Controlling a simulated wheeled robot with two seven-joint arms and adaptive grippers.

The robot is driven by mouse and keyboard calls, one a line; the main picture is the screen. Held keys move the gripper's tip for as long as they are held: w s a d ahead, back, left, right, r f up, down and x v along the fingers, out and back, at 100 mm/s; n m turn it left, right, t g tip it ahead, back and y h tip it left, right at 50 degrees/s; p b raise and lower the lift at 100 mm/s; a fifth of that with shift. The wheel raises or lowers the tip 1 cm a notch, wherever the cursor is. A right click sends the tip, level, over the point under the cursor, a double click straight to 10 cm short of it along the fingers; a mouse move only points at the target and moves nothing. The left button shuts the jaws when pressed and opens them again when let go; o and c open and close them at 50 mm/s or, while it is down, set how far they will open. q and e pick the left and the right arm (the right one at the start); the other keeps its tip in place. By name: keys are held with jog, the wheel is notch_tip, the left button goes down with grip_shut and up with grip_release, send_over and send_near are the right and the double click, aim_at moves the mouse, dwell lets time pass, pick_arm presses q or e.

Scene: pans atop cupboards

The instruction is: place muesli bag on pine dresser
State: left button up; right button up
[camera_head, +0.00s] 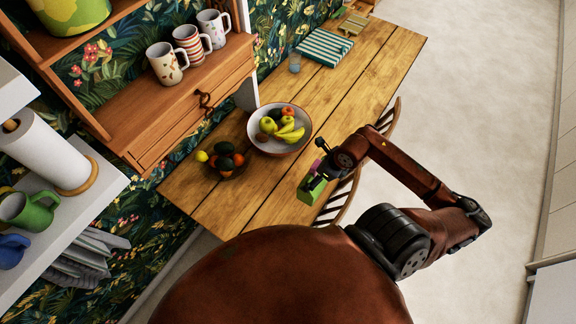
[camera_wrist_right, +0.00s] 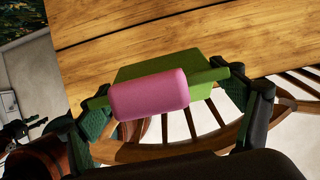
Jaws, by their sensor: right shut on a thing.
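The muesli bag appears to be the green thing (camera_head: 311,192) with a pink part in my right gripper (camera_head: 318,167). In the right wrist view the pink rounded part of the bag (camera_wrist_right: 150,95) lies across its green body, between the two fingers of the right gripper (camera_wrist_right: 163,90). The fingers are shut on it. The bag is over the table's near right edge, by a chair; its exact height is unclear. The pine dresser (camera_head: 180,115) is at upper left, with mugs on its shelf and a drawer below. My left gripper is out of view.
The wooden table (camera_head: 345,100) bears a fruit bowl (camera_head: 279,129), a dark fruit dish (camera_head: 226,166), a glass (camera_head: 294,63) and a striped cloth (camera_head: 325,47). Three mugs (camera_head: 187,43) stand on the dresser. A white shelf (camera_head: 85,205) holds a paper roll (camera_head: 42,150).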

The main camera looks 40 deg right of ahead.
jog(key=w+f+p, duration=0.4)
jog(key=w+f, duration=0.8)
jog(key=w, duration=0.1)
jog(key=shift+w+d+f, duration=0.35)
jog(key=shift+w+f, duration=0.05)
jog(key=shift+f, duration=0.15)
jog(key=o, duration=2)
